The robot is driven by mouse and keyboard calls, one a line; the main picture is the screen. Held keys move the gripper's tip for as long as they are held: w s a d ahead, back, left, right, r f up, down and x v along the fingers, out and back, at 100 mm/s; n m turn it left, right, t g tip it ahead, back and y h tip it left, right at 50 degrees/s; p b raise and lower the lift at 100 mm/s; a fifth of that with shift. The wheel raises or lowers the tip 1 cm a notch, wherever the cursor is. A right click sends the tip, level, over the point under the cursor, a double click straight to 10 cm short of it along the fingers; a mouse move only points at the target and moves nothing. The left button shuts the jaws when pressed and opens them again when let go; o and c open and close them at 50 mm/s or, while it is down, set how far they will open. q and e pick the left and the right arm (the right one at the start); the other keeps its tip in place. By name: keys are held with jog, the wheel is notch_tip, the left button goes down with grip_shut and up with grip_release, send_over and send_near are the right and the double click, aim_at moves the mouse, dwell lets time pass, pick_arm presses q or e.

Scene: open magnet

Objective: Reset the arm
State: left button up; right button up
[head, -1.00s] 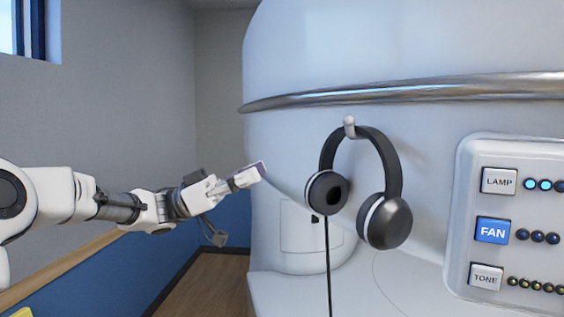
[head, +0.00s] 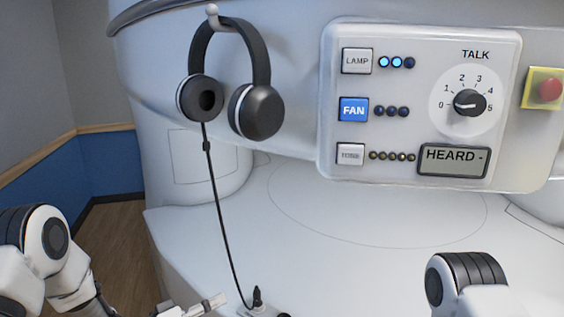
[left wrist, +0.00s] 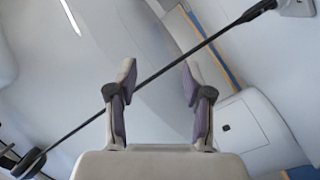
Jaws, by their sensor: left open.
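My left arm (head: 50,255) comes in low at the left of the head view. Its gripper (head: 212,304) shows at the bottom edge, partly cut off, left of the plug end of a black cable. In the left wrist view the left gripper (left wrist: 158,85) is open, with two separate purple-padded fingers and nothing held. The black cable (left wrist: 160,75) crosses the gap between the fingers in that picture; I cannot tell whether it touches them. Part of my right arm (head: 466,275) shows at the bottom right; its gripper is out of view.
Black headphones (head: 258,108) hang from a hook (head: 213,12) on the white machine. Their cable (head: 222,220) runs down to a plug (head: 257,298). A control panel (head: 420,100) with buttons, a dial and a display is at right, beside a red button (head: 550,89). The white ledge (head: 370,255) is mostly clear.

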pick_arm(q)
jog(key=s+a+f+n+g+y+b, duration=0.1)
jog(key=s+f+n+g+y, duration=0.2)
jog(key=s+f, duration=0.8)
jog(key=s+a+f+g+y, duration=0.1)
jog(key=s+f+g+y, duration=0.1)
jog(key=s+f+y, duration=0.9)
jog(key=s+a+f+m+g, duration=0.1)
jog(key=s+a+f+g, duration=0.1)
jog(key=s, duration=0.4)
jog(key=s+a+f+m+g, duration=0.1)
jog(key=s+a+f+g, duration=0.1)
jog(key=s+a+g, duration=0.2)
jog(key=s+a, duration=0.1)
jog(key=s, duration=0.2)
jog(key=shift+s+a+f, duration=0.15)
jog(key=shift+s+a, duration=0.05)
